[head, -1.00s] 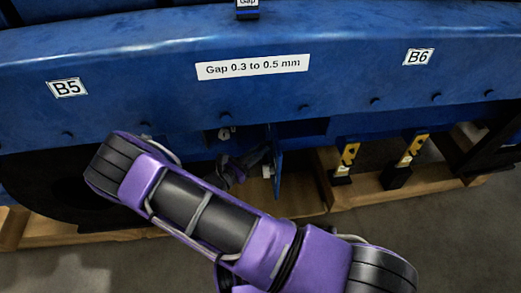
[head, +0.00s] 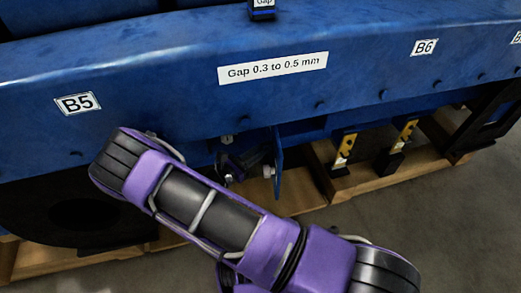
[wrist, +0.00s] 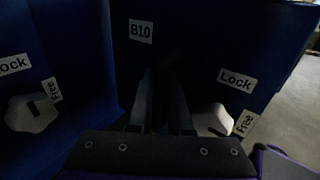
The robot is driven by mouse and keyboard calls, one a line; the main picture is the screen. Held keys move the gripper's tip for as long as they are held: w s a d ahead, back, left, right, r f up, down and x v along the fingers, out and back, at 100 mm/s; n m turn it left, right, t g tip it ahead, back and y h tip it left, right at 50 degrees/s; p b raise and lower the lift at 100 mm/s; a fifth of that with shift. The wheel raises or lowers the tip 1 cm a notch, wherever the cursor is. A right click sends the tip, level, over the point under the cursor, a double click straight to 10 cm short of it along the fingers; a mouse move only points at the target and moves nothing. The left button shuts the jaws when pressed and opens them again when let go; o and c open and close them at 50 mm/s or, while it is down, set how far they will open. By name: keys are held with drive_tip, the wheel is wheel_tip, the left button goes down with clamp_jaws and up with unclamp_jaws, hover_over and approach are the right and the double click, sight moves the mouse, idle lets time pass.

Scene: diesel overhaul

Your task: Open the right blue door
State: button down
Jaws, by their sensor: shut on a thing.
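The right blue door (wrist: 205,55) fills the middle of the wrist view, with a B10 tag, Lock and Free labels and a white knob (wrist: 212,121). In the head view this door (head: 279,165) shows nearly edge-on, standing out below the blue beam. My gripper (wrist: 168,88) is against the door, left of the knob, its fingers close together on a dark handle that is hard to make out. In the head view my gripper (head: 262,157) is small and partly hidden by my arm. A left blue door (wrist: 75,70) with its own white knob (wrist: 33,113) is at the left.
The blue beam (head: 180,105) with B5, B6 and gap labels runs above my arm. Two yellow-and-black pieces (head: 346,148) (head: 407,132) stand right of the door by a wooden pallet (head: 385,180). Grey floor (head: 455,225) is clear at lower right.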

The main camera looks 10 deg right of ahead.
drive_tip(key=shift+w+a+r, duration=0.2)
drive_tip(key=shift+w+a, duration=0.15)
drive_tip(key=c, duration=0.8)
unclamp_jaws()
drive_tip(key=shift+c, duration=0.2)
drive_tip(key=shift+s+f, duration=0.1)
drive_tip(key=shift+f, duration=0.05)
drive_tip(key=v, duration=1.7)
drive_tip(key=shift+s+a, duration=0.15)
drive_tip(key=shift+a, duration=0.05)
